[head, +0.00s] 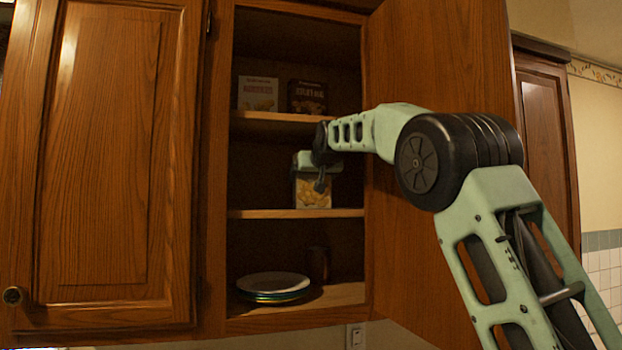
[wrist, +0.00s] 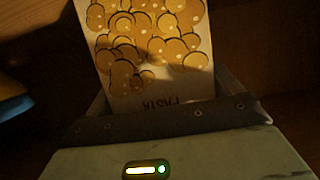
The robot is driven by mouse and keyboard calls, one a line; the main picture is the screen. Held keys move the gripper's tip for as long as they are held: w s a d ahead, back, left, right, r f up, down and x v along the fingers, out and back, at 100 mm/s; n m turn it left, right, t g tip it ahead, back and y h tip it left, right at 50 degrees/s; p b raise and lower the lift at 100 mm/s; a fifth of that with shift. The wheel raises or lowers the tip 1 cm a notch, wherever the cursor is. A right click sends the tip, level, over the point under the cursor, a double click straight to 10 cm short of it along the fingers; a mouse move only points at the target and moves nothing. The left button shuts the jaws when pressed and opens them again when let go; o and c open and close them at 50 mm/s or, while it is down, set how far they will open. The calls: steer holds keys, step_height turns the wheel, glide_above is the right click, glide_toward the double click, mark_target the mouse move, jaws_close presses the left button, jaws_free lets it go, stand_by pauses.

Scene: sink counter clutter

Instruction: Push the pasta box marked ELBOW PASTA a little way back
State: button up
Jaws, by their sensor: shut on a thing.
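The pasta box (head: 313,194) stands on the middle shelf of the open cabinet, a light box with yellow pasta shapes on its front. My gripper (head: 319,180) is at the front and top of this box and partly hides it, including any name in the head view. In the wrist view the box (wrist: 150,45) shows its pasta picture and the upside-down word PASTA; ELBOW is not readable. My gripper is shut on the box. Its fingertips are not clearly seen.
Two other food boxes, a light one (head: 258,93) and a dark one (head: 306,97), stand on the shelf above. Below are stacked plates (head: 273,282) and a dark cup (head: 318,264). The open cabinet door (head: 440,70) is on the right. The middle shelf (head: 255,213) is bare left of the box.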

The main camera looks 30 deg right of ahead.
steer(key=shift+s+a, duration=0.1)
steer(key=shift+s, duration=0.15)
steer(key=o, duration=1.1)
steer(key=shift+c, duration=0.2)
steer(key=b+v, duration=0.7)
steer(key=v, duration=1)
steer(key=shift+s+b, duration=0.2)
steer(key=shift+b, duration=0.1)
steer(key=shift+a, duration=0.1)
